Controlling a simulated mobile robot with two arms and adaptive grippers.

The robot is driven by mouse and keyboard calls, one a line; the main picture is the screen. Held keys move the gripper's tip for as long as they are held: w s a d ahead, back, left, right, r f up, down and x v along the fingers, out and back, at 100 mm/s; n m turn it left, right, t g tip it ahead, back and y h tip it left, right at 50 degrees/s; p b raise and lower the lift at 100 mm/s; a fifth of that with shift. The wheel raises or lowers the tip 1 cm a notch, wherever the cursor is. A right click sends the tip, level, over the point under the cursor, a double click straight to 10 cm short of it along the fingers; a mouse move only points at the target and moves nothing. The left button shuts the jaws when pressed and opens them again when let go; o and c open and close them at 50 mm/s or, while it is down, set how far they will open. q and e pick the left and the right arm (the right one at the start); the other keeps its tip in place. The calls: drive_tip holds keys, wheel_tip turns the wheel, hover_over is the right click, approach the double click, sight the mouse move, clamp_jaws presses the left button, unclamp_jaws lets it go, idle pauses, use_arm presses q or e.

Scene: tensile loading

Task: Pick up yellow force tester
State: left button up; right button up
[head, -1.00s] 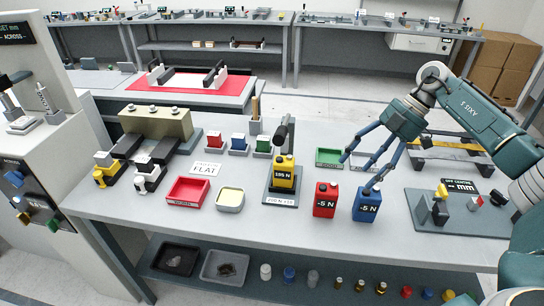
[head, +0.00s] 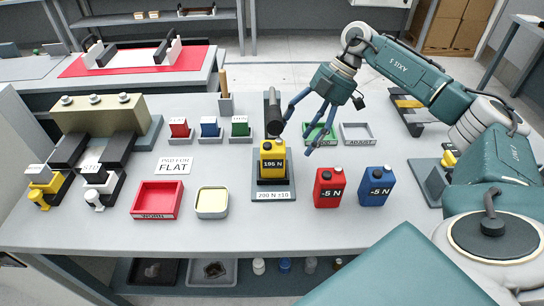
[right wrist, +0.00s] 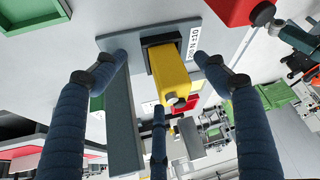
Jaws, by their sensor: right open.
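The yellow force tester (head: 271,165), with a black face reading about 196 N, stands upright on a grey stand (head: 273,195) labelled "200 N" on the table. A dark cylinder on a post rises behind it. My right gripper (head: 297,135) is open and empty, just right of and above the tester in the head view. In the right wrist view the tester (right wrist: 172,70) shows between the spread blue fingers, with no clear contact. My left gripper is not in view.
A red block (head: 328,188) and a blue block (head: 375,186), both marked "-5 N", stand just right of the tester. A red tray (head: 158,213) and a pale yellow tray (head: 212,214) are to its left. A green tray (head: 331,132) lies behind the gripper. The front table edge is clear.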

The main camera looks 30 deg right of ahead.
sight(279, 141)
drive_tip(key=a, duration=0.2)
drive_tip(key=a+p, duration=0.1)
drive_tip(key=a, duration=0.1)
drive_tip(key=w+a, duration=0.1)
drive_tip(key=a, duration=0.1)
drive_tip(key=shift+p, duration=0.4)
drive_tip(key=shift+a+f+p, duration=0.25)
drive_tip(key=shift+a+p, duration=0.05)
drive_tip(key=shift+w+a+f, duration=0.1)
drive_tip(key=shift+f, duration=0.15)
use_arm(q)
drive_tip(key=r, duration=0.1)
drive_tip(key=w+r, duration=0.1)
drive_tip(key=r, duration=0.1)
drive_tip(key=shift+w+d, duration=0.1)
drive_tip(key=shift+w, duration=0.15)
use_arm(e)
drive_tip(key=shift+f, duration=0.15)
drive_tip(key=shift+c, duration=0.8)
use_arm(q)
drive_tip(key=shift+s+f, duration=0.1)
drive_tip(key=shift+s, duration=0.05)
use_arm(e)
clamp_jaws()
